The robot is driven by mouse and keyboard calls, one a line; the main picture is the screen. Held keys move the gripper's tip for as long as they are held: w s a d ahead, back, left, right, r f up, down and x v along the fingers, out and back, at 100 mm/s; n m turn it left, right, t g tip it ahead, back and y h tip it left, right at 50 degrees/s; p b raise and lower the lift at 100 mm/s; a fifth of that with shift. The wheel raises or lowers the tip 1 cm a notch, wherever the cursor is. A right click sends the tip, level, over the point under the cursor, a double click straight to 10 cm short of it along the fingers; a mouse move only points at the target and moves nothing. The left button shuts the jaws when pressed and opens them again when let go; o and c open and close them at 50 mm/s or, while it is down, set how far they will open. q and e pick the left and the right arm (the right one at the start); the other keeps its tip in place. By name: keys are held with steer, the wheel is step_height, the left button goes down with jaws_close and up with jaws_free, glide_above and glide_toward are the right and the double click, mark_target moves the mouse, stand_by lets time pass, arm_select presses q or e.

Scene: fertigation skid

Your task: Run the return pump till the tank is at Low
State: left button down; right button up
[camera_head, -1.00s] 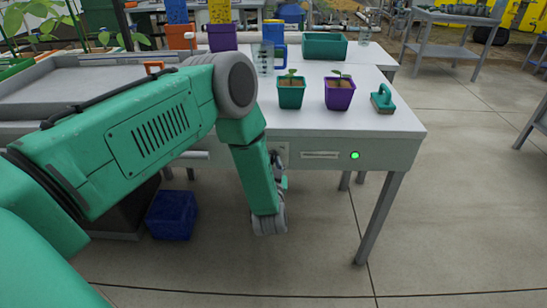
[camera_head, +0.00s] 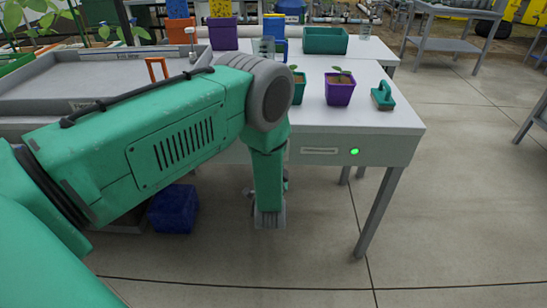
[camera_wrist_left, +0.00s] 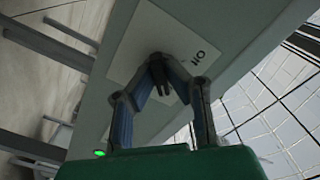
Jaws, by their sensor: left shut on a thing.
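In the head view my left arm hides the switch and most of the gripper. A green lamp (camera_head: 354,152) is lit on the bench front; it also glows in the left wrist view (camera_wrist_left: 99,153). A wide grey basin (camera_head: 60,98) stands at left; no level marking is readable. My right gripper is out of view.
On the white bench (camera_head: 365,115) stand a green pot (camera_head: 299,91), a purple pot (camera_head: 340,92) and a green-handled brush (camera_head: 383,97). A teal bin (camera_head: 325,40) is behind. A blue crate (camera_head: 173,209) sits on the floor.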

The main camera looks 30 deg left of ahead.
arm_select(q)
steer(key=shift+w+d+r, duration=0.1)
steer(key=shift+w+r, duration=0.1)
steer(key=shift+w, duration=0.05)
steer(key=c, duration=1.6)
jaws_free()
steer(key=shift+f, duration=0.2)
steer(key=shift+s, duration=0.15)
steer(key=v, duration=1.1)
steer(key=shift+s+d, duration=0.2)
steer(key=shift+s, duration=0.15)
steer(key=shift+f, duration=0.1)
